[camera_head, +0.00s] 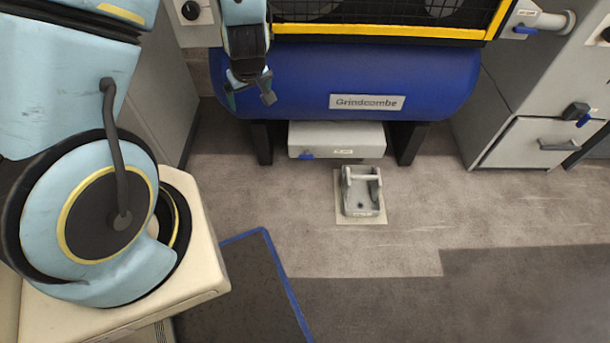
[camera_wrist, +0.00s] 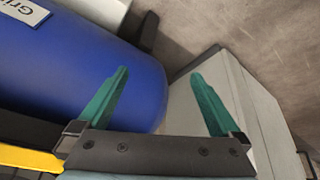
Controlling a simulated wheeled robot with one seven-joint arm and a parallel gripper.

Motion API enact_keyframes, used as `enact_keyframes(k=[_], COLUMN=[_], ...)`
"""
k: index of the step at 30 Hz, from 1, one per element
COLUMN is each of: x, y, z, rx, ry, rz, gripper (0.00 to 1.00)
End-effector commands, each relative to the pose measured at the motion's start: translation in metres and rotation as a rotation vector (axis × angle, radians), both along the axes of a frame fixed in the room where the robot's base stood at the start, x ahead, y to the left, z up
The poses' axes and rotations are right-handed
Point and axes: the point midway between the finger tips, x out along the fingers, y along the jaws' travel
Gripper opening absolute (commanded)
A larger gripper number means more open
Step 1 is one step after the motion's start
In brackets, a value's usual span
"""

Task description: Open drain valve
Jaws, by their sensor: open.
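A pale box (camera_head: 345,140) sits under the blue tank (camera_head: 300,80) marked "Grindcombe". It has a small blue lever (camera_head: 306,156) at its lower left front; its label is too small to read, so I cannot tell whether this is the drain valve. My gripper (camera_head: 249,98) is open and empty, in front of the tank's left part and above the box's level. In the wrist view, my gripper (camera_wrist: 160,73) has its teal fingers spread, with the tank's rounded end behind the left one. No valve handle shows between the fingers.
Other blue handles are on a pipe (camera_head: 525,29) at upper right and on the right cabinet's dark fitting (camera_head: 577,112). A grey pedal-like fixture (camera_head: 361,190) stands on the floor before the tank. The floor (camera_head: 290,220) around it is clear.

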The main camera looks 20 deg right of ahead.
Motion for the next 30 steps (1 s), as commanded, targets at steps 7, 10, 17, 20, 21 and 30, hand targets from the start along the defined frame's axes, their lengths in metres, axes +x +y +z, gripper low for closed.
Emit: enact_keyframes(k=[7,10,17,20,21,30], x=[-0.013,-0.020,-0.040,-0.052,-0.056,-0.080], y=[-0.042,-0.055,-0.082,-0.093,-0.098,-0.116], z=[-0.176,-0.227,-0.320,-0.346,-0.353,-0.371], rx=[0.068,0.078,0.037,-0.010,-0.033,-0.141], ry=[-0.262,-0.398,-0.753,-0.897,-0.948,-1.144], rz=[-0.013,-0.046,-0.187,-0.267,-0.297,-0.430], gripper=[1.00,1.00,1.00,1.00,1.00,1.00])
